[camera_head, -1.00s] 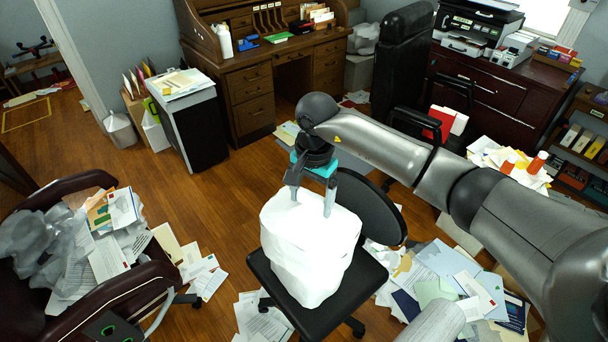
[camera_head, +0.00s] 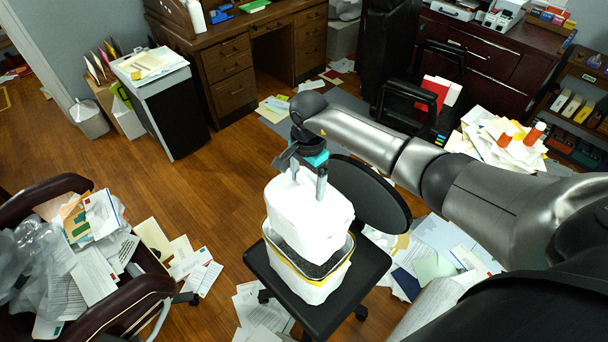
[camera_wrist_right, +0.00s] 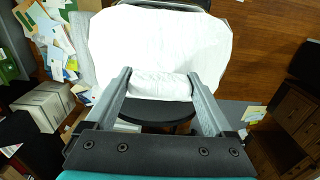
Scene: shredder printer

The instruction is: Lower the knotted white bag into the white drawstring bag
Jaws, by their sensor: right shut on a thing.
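My right gripper (camera_head: 307,184) is shut on the knotted white bag (camera_head: 310,218), with one finger at each side of its top. The bag is bulky and roughly upright. Below it, the white drawstring bag (camera_head: 318,290) stands open on the black chair seat, with a yellow band at its rim and a dark inside. The held bag overlaps the far part of the opening; I cannot tell whether its bottom is inside or just above. In the right wrist view, the fingers (camera_wrist_right: 160,84) pinch a white fold of the knotted bag (camera_wrist_right: 160,45). My left gripper is out of view.
The black office chair (camera_head: 368,262) has its round backrest just right of the bags. A brown armchair (camera_head: 100,325) heaped with papers stands at the left. Papers (camera_head: 190,262) litter the floor around the chair. A wooden desk (camera_head: 232,75) is at the back.

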